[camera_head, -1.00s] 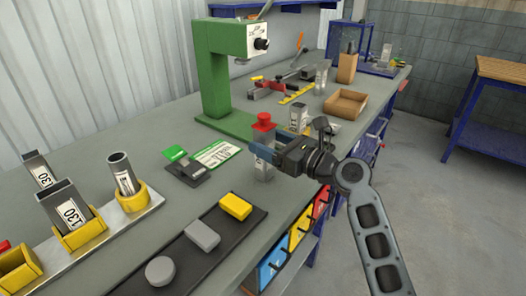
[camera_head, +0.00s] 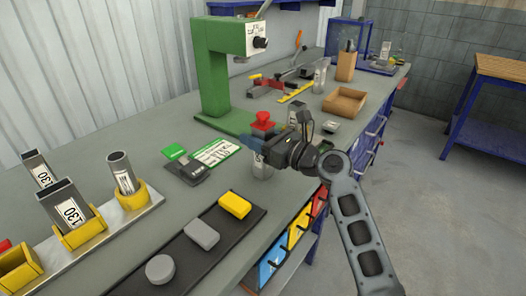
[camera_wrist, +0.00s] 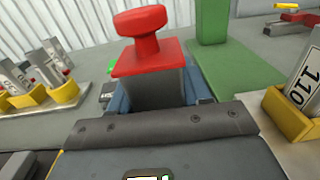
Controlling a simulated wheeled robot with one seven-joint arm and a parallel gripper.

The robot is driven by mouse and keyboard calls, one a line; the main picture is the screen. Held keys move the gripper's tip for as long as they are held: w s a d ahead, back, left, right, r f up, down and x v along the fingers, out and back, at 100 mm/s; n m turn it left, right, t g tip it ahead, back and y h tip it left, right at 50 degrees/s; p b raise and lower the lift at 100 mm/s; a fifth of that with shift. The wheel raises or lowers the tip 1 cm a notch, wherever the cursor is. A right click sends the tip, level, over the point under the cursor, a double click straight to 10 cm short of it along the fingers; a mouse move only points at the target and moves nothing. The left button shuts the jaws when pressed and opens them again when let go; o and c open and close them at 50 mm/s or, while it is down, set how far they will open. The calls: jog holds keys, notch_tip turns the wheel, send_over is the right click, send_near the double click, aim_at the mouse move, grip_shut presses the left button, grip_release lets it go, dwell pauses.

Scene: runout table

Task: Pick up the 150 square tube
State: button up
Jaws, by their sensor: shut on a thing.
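A grey square tube (camera_wrist: 152,88) with a red knobbed cap (camera_wrist: 145,45) on top stands between the jaws of my gripper (camera_head: 262,150). The red cap also shows in the head view (camera_head: 263,120), with the tube's lower part (camera_head: 262,170) below the jaws. The blue jaws are shut on the tube below its cap. No number can be read on it, so I cannot tell whether it is the 150. A tube marked 110 (camera_wrist: 303,85) is at right in the wrist view.
A green press (camera_head: 213,80) stands behind my gripper. A dark strip (camera_head: 180,255) with grey and yellow blocks lies at the front. A round tube (camera_head: 122,172) stands in the left rack. A cardboard tray (camera_head: 345,102) lies farther back.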

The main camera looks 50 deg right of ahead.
jog(key=shift+c, duration=1.4)
jog(key=shift+r, duration=0.2)
